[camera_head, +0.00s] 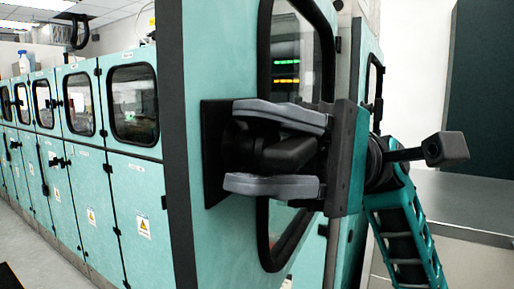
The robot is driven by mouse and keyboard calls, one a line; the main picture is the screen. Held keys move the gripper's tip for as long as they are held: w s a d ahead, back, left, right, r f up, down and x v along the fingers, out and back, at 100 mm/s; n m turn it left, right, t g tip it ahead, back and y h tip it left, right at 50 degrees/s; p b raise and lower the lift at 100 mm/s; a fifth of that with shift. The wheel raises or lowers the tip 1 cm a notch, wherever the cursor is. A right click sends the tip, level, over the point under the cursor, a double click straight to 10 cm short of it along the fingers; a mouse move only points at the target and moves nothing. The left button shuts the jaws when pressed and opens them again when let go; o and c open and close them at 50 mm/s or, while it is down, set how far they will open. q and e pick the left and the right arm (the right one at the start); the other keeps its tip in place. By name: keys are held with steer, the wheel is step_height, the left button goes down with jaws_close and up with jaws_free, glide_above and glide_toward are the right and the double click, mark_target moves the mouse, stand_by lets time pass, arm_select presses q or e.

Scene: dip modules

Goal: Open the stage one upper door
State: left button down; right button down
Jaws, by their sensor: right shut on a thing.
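A large teal door panel (215,60) with a tall rounded, black-framed window (300,50) fills the middle of the head view. A black handle (285,156) on a dark square plate (211,165) is fixed to it. My right gripper (240,150) comes from the right. Its two grey fingers lie above and below the handle and are shut on it. The gripper body hides part of the handle and the window's lower part. I cannot tell how far this door is open. My left gripper is not in view.
A row of teal cabinets (140,200) with windowed upper doors and yellow warning labels runs back along the left. A bottle (24,62) stands on top. Grey floor (25,240) is open at the lower left. A grey surface (470,205) lies at the right.

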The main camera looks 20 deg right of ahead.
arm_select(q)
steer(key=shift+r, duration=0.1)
arm_select(e)
steer(key=shift+s, duration=0.1)
steer(key=c, duration=1.1)
jaws_free()
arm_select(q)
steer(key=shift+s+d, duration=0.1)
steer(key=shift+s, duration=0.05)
arm_select(e)
steer(key=o, duration=0.3)
arm_select(q)
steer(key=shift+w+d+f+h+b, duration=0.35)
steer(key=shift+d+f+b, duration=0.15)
steer(key=shift+b, duration=0.6)
arm_select(e)
steer(key=v, duration=1.3)
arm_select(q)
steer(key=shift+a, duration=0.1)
